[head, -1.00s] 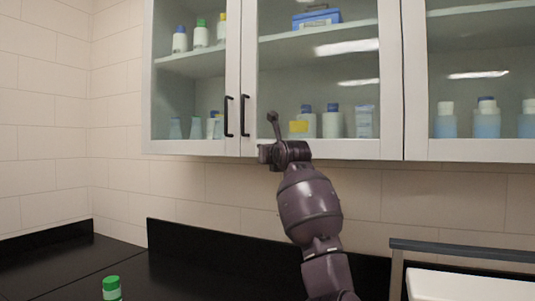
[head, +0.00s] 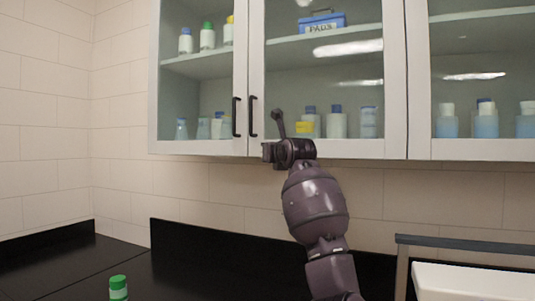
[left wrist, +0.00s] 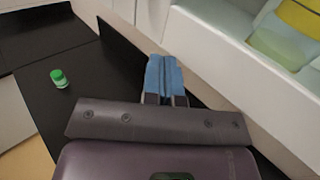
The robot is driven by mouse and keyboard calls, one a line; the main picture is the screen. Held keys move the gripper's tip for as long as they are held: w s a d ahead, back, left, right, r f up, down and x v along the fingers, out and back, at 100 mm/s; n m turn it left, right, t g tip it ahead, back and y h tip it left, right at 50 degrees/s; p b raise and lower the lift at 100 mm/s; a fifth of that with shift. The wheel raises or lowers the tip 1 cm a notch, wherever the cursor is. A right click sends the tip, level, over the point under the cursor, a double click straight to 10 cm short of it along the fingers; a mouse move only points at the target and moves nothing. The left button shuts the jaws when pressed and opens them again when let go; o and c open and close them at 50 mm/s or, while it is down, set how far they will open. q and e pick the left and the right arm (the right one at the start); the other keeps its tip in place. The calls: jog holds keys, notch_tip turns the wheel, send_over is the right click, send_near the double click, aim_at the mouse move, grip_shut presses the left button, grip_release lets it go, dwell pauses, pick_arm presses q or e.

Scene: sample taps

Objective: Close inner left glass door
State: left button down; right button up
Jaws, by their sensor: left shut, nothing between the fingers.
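The inner left glass door (head: 257,75) has a pale frame and a black vertical handle (head: 253,117), beside the matching handle of the door to its left. It looks flush or nearly flush with its neighbour; I cannot tell whether a small gap is left. My left gripper (head: 268,152) is in front of this door's lower edge, below and right of the handle. In the left wrist view its blue fingers (left wrist: 165,75) are together and empty, with the cabinet's lower edge to their right. I cannot tell whether it touches the door. My right gripper is not in view.
Bottles and a blue box (head: 322,22) stand on shelves behind the glass. A green-capped bottle (head: 118,288) stands on the black counter (head: 195,272), also seen in the left wrist view (left wrist: 59,78). A grey rail (head: 465,248) over a white surface is at lower right.

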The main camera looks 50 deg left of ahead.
pick_arm(q)
jog(key=s+d+b, duration=0.2)
jog(key=s+d, duration=0.3)
jog(key=s, duration=0.4)
jog(key=shift+f, duration=0.2)
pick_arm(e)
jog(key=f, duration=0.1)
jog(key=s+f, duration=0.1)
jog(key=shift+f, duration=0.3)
pick_arm(q)
jog(key=shift+s, duration=0.1)
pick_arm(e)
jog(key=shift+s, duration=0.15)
